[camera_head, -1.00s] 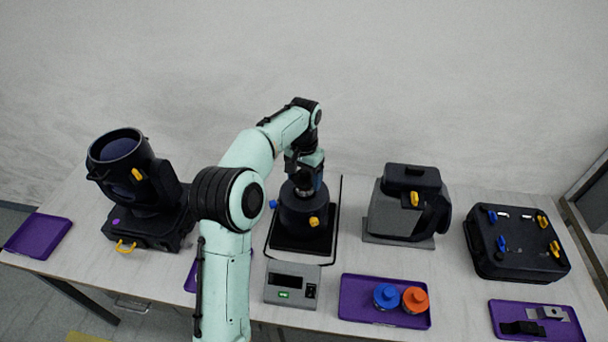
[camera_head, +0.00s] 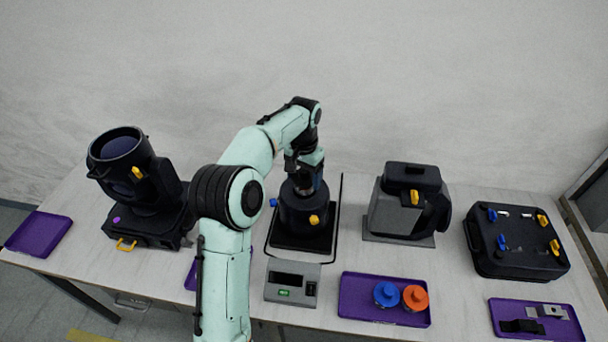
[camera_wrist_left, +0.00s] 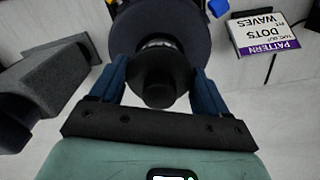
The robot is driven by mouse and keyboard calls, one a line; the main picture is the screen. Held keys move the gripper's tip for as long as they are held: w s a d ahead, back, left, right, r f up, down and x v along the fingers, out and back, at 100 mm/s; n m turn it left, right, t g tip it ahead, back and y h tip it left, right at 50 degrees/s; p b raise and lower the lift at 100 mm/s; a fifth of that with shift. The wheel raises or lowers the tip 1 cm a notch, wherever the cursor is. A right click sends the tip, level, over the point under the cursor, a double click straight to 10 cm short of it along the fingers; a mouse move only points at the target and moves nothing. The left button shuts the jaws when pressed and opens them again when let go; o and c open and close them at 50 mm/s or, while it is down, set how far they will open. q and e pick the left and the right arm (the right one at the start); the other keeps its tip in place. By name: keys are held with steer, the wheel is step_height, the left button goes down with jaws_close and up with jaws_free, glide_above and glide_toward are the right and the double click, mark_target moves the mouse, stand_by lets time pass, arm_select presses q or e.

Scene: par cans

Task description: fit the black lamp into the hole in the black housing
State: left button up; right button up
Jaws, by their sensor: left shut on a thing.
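The black housing (camera_head: 297,212), a round body with a blue knob and a yellow knob, stands on a black base in the middle of the table. My left gripper (camera_head: 305,184) is directly over it, pointing down. In the left wrist view, the blue fingers of my left gripper (camera_wrist_left: 159,72) are shut on the black lamp (camera_wrist_left: 160,88). A silver band shows at the lamp's far end, against the round housing (camera_wrist_left: 190,28). The hole is hidden behind the lamp, so I cannot tell how deep the lamp sits. My right gripper is not in view.
A grey box with a green light (camera_head: 291,284) stands in front of the housing. A purple tray (camera_head: 352,312) holds a blue and an orange-capped part. A large black lamp head (camera_head: 140,190) stands left, a grey and black unit (camera_head: 408,203) and a black case (camera_head: 515,245) right.

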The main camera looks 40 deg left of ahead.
arm_select(q)
steer(key=shift+f+b, duration=0.45)
steer(key=shift+f, duration=1.35)
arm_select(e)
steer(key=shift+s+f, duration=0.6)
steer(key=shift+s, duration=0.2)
arm_select(q)
steer(key=o, duration=1.2)
steer(key=shift+c, duration=0.2)
steer(key=shift+s+f, duration=0.1)
step_height(320, 180, up, 8)
steer(key=shift+r+p, duration=0.1)
steer(key=shift+p, duration=0.5)
step_height(320, 180, up, 6)
steer(key=shift+d+f, duration=0.1)
steer(key=shift+f, duration=0.15)
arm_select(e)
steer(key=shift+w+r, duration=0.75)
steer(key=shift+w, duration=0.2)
